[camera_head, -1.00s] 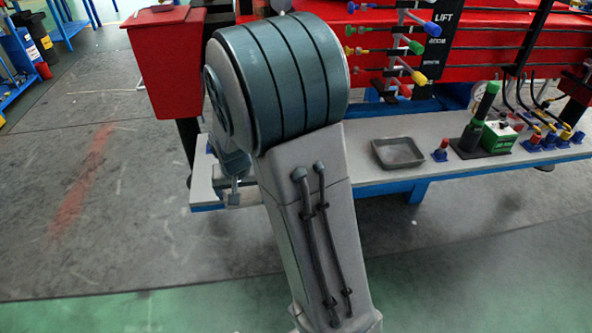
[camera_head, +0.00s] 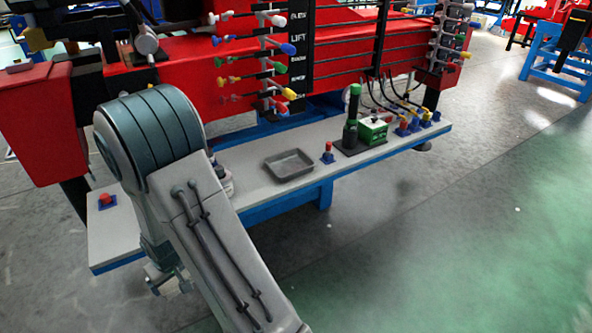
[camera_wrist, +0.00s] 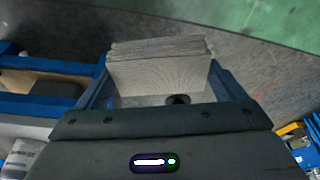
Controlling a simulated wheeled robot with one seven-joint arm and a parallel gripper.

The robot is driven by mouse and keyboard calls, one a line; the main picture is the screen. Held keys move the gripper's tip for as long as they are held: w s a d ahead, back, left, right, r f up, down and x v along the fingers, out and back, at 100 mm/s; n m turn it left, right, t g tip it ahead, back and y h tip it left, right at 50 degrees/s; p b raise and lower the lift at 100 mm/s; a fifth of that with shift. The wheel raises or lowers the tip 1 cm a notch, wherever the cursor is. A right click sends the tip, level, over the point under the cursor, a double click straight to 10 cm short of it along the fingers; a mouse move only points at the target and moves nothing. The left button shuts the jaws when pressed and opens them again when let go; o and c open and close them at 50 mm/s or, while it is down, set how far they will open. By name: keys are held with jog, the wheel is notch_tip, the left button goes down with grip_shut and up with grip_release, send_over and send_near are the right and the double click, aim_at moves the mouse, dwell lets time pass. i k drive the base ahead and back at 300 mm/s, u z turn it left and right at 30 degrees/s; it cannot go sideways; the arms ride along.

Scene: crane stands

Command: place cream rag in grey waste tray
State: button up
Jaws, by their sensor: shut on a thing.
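The grey waste tray (camera_head: 288,165) is shallow and looks empty. It sits on the white bench top in the middle of the head view. In the wrist view my gripper (camera_wrist: 160,78) is shut on the cream rag (camera_wrist: 160,62), a folded, layered, greyish-cream pad held between the two blue fingers. In the head view my arm covers the left part of the bench, and the end of my gripper (camera_head: 172,278) shows low, in front of the bench's left front edge. The rag cannot be made out in the head view. The gripper is well to the left of the tray.
The long bench (camera_head: 112,240) has a blue front edge. A green box (camera_head: 373,131) and a dark green cylinder (camera_head: 351,120) stand right of the tray, with a red-topped button (camera_head: 328,150) between. A red crane panel with levers (camera_head: 235,60) rises behind. Floor in front is clear.

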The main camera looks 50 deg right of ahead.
aim_at(290, 168)
jog(key=z, duration=3.75)
jog(key=k, duration=1.8)
jog(key=u, duration=1)
jog(key=i, duration=1.25)
jog(key=z, duration=0.05)
